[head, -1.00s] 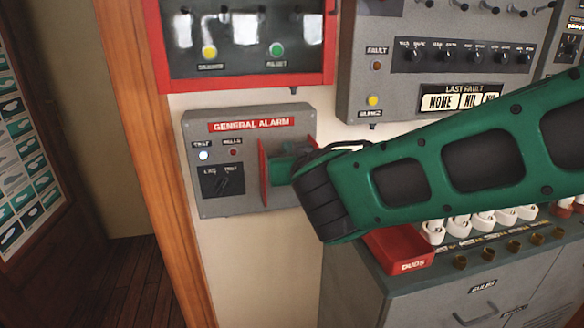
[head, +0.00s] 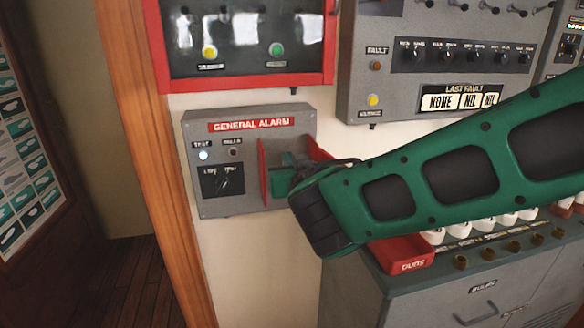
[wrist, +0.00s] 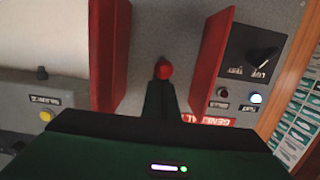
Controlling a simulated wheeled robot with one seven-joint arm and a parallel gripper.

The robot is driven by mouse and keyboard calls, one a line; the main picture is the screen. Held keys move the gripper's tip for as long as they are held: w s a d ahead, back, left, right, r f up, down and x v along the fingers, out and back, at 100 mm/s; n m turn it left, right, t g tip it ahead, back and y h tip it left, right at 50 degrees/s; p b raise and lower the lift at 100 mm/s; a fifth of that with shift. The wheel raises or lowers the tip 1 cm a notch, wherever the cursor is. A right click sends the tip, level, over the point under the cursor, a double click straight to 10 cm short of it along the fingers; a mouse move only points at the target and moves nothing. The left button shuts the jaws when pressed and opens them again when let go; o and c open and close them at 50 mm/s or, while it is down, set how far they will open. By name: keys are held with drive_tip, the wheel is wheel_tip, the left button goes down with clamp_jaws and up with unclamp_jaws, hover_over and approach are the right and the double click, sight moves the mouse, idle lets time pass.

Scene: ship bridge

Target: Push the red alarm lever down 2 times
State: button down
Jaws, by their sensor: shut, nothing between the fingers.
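The grey general alarm box (head: 228,150) is on the wall, with two red guard plates on its right part. They show in the wrist view as a left plate (wrist: 108,60) and a right plate (wrist: 212,60). The alarm lever's red knob (wrist: 163,68) shows between them. My gripper (head: 284,180) is shut and empty, with its fingers between the plates. In the wrist view the fingertips (wrist: 160,88) are right at the knob; I cannot tell whether they touch. In the head view my gripper hides the lever.
A red-framed panel (head: 158,60) is above the box, and a grey fault panel (head: 355,90) is at upper right. A grey cabinet (head: 440,290) with a red tray (head: 405,252) stands at lower right. The wall below the box is clear.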

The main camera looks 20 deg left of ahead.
drive_tip(key=shift+f, duration=0.95)
drive_tip(key=shift+r, duration=2.3)
drive_tip(key=v, duration=0.9)
idle(0.4)
idle(0.4)
